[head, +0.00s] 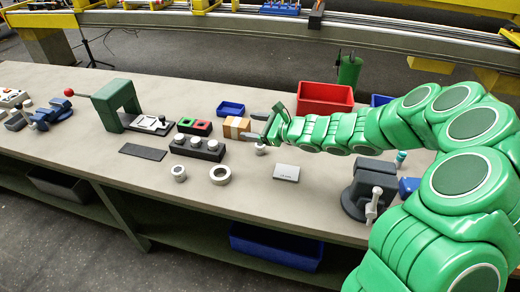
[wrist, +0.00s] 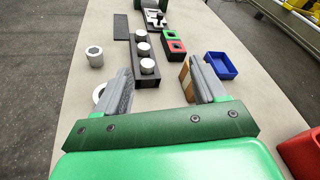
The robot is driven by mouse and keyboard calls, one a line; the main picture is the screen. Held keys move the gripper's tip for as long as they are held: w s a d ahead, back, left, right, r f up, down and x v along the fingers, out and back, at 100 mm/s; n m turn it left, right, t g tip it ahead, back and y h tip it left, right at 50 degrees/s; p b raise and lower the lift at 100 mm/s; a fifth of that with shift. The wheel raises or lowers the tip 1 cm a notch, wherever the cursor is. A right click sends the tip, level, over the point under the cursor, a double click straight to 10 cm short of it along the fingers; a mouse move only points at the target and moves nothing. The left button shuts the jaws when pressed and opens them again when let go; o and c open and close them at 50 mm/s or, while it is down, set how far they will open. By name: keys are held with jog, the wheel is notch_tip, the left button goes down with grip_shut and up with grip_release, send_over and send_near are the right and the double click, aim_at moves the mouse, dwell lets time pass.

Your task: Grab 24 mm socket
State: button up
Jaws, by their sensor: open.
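A dark block (head: 185,154) carries a row of three upright light-grey sockets (head: 197,141) in the head view. The block (wrist: 152,83) and its sockets (wrist: 148,66) also show ahead of my gripper in the wrist view. A loose grey hollow cylinder (head: 179,172) stands on the table beside the block; it also shows in the wrist view (wrist: 95,56). No size marking is readable, so I cannot tell which one is 24 mm. My gripper (wrist: 160,68) is open and empty, its fingers spread. In the head view my gripper (head: 259,127) is right of the block.
A grey ring (head: 220,175) lies nearby, partly hidden by the left finger in the wrist view. A brown box (head: 236,127), red and green pieces (head: 194,126) and a small blue bin (head: 231,108) are close. A red bin (head: 325,98) stands behind. The table front is mostly clear.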

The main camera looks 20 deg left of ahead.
aim_at(264, 148)
jog(key=w+d+f+m+t+h, duration=0.1)
jog(key=w+f+m, duration=0.1)
jog(key=f, duration=0.3)
jog(key=w+d+f+m+h, duration=0.1)
jog(key=w+f+m, duration=0.1)
jog(key=f, duration=0.3)
jog(key=w+d+f+m+t, duration=0.1)
jog(key=w+f+m, duration=0.1)
jog(key=f, duration=0.3)
jog(key=shift+w+d+m+t+h, duration=0.3)
jog(key=shift+m+h, duration=0.1)
jog(key=shift+m, duration=0.1)
jog(key=shift+w+a+f, duration=0.2)
jog(key=shift+a+f, duration=0.1)
jog(key=shift+x, duration=2.05)
jog(key=shift+r, duration=0.1)
jog(key=shift+c, duration=0.2)
jog(key=c, duration=1.1)
